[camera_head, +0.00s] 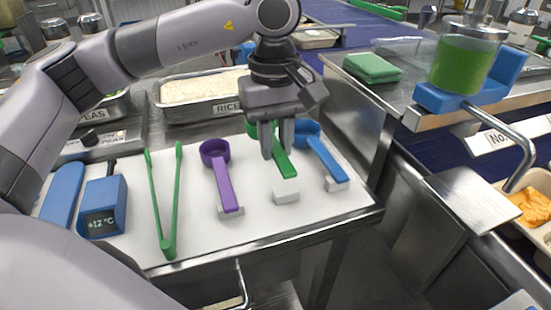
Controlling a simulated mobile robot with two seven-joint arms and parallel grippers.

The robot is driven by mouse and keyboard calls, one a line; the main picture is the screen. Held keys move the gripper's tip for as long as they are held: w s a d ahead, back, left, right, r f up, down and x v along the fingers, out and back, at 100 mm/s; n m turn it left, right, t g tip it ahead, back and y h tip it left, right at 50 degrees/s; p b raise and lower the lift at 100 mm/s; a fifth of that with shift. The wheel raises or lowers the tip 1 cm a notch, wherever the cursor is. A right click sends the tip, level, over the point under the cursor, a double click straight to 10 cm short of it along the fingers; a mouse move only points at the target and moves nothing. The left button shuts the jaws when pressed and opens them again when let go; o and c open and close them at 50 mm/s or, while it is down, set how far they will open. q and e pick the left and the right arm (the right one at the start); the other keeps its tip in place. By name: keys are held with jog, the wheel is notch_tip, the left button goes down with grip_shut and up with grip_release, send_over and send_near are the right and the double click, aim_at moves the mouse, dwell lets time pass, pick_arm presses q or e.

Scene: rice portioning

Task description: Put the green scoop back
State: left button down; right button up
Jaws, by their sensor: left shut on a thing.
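The green scoop (287,168) is in my left gripper (278,152), which comes down from above with its fingers shut on the handle. Its bowl is partly hidden behind the gripper. The handle's end points toward the near edge of the white board (255,222). A small white rest block (286,197) lies below and just in front of the handle's end, with nothing on it. The scoop appears a little above the board, but the exact gap is hard to tell. My right gripper is not in view.
A purple scoop (224,185) lies left and a blue scoop (323,155) right, handles on white blocks. Green tongs (168,215) and a blue thermometer (103,205) are further left. A rice pan (195,90) stands behind. The board's front strip is clear.

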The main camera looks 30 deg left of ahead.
aim_at(275, 146)
pick_arm(q)
notch_tip(275, 146, down, 4)
jog(key=shift+r, duration=0.1)
jog(key=c, duration=1)
grip_release()
